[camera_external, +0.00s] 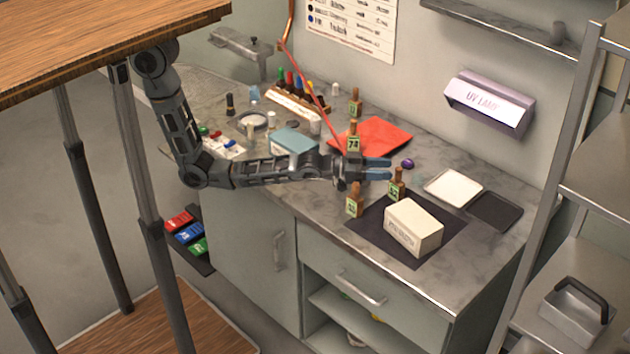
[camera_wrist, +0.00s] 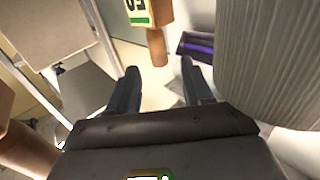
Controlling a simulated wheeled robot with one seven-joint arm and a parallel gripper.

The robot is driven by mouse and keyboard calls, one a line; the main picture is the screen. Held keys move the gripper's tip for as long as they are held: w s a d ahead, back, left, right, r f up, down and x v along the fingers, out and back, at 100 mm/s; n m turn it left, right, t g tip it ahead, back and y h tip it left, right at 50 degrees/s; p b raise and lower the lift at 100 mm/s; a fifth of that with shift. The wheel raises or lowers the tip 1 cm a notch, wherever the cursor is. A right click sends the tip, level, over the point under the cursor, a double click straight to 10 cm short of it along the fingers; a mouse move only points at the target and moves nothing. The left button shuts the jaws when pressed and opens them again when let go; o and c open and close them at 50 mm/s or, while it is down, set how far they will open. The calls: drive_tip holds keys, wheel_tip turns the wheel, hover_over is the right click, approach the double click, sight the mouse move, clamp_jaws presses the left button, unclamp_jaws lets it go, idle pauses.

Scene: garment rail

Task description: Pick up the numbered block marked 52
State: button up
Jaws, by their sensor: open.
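Several wooden pegs with small green-edged number plates stand on the counter. The numbered block whose plate seems to read 52 (camera_external: 397,188) stands at the dark mat, just behind the white box. A block marked 74 (camera_external: 353,142) stands behind my wrist, and another block with an unclear number (camera_external: 355,203) is at the mat's left edge. My gripper (camera_external: 380,169) is open and empty, pointing right above the counter, behind and left of the 52 block. In the wrist view, a numbered block (camera_wrist: 156,45) shows upside down beyond my open fingers (camera_wrist: 160,78); its number is cut off.
The white box (camera_external: 413,227) sits on the dark mat (camera_external: 374,238). A red sheet (camera_external: 378,137), a purple knob (camera_external: 407,164), and white and black trays (camera_external: 453,188) lie nearby. A red cable (camera_external: 318,98) hangs to the counter near my wrist. A shelf rack stands right.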

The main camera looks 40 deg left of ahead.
sight(399, 168)
drive_tip(key=x, duration=0.5)
drive_tip(key=shift+p, duration=0.35)
clamp_jaws()
